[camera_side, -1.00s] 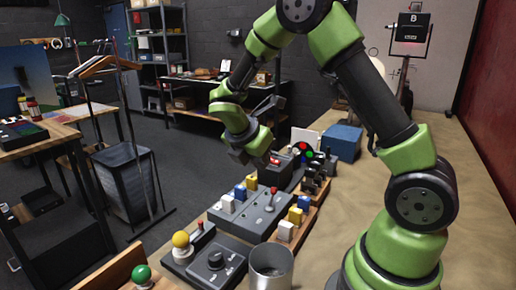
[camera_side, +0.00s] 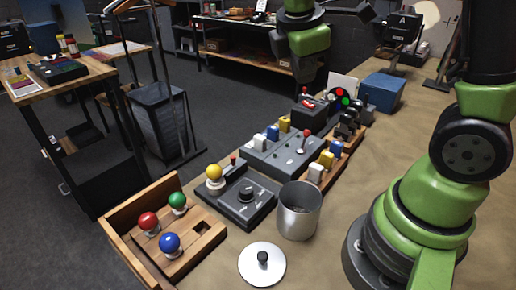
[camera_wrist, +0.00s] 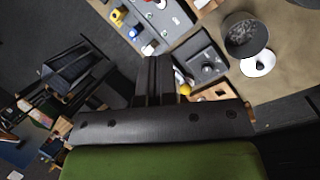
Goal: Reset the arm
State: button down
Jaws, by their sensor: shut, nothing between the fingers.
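My gripper (camera_wrist: 153,65) shows in the wrist view as two dark fingers lying together, with nothing between them. It hangs above the bench, and the control boxes lie beyond its fingertips. In the side view my arm rises at the right and part of it comes down at the top middle. I cannot make out the fingertips there. The dial box (camera_side: 238,198) has a yellow ball knob (camera_side: 214,172) at its corner. The lever box (camera_side: 283,154) stands behind it.
A metal cup (camera_side: 298,212) and a white lid (camera_side: 262,264) stand near my base. A wooden tray (camera_side: 128,212) holds red (camera_side: 148,221), green (camera_side: 177,201) and blue (camera_side: 169,243) balls. A blue box (camera_side: 384,92) stands farther back. Bare bench lies right of the boxes.

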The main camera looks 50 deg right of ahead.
jog(key=s+a+r+m+t+y, duration=0.3)
jog(key=s+a+m, duration=0.1)
jog(key=m, duration=0.3)
jog(key=s+a+r+m+t+y, duration=0.3)
jog(key=s+a+m, duration=0.2)
jog(key=s+m, duration=0.2)
jog(key=shift+s+a+m+t, duration=0.15)
jog(key=shift+m+t, duration=0.25)
jog(key=shift+m, duration=0.1)
